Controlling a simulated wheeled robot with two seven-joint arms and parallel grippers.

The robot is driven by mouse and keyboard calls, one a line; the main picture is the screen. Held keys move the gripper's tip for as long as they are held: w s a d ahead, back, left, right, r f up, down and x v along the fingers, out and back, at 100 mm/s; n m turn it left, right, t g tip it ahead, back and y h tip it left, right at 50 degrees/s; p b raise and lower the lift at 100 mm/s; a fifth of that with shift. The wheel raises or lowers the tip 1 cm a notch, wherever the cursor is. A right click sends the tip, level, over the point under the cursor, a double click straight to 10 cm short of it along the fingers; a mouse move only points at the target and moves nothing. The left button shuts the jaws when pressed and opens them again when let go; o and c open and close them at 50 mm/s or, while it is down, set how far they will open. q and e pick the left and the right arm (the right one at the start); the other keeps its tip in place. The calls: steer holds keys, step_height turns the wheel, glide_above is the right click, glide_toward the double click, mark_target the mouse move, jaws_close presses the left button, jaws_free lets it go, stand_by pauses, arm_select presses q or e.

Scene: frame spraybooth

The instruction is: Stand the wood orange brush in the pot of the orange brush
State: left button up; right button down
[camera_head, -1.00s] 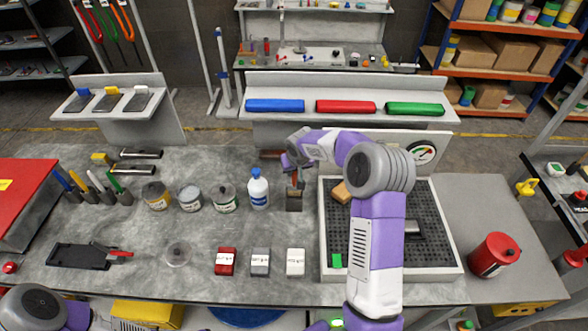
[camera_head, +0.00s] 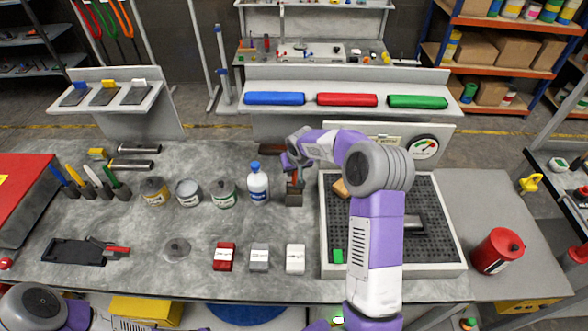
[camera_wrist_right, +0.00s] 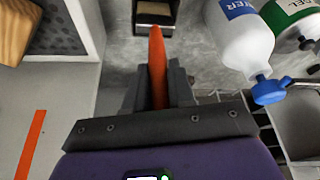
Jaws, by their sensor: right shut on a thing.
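My right gripper (camera_head: 291,170) is shut on the orange brush (camera_head: 294,179), which also shows upright between the fingers in the right wrist view (camera_wrist_right: 157,70). A dark square pot (camera_head: 294,198) stands on the grey bench directly below the gripper. In the right wrist view the pot (camera_wrist_right: 154,12) is at the top edge, partly cut off, straight beyond the orange end of the brush. I cannot tell whether the brush's lower end is inside the pot or just above it. My left gripper is out of view.
A white bottle with a blue cap (camera_head: 258,184) stands close left of the pot, with several cans further left. A raised tray with a perforated dark floor (camera_head: 440,262) lies close right. Several brushes in pots (camera_head: 92,186) stand at the far left.

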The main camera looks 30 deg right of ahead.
steer(key=shift+f+b, duration=0.75)
steer(key=shift+f, duration=0.15)
steer(key=c, duration=0.9)
jaws_free()
steer(key=v, duration=0.7)
steer(key=shift+s+r, duration=0.2)
steer(key=shift+r, duration=0.05)
steer(key=shift+r, duration=0.1)
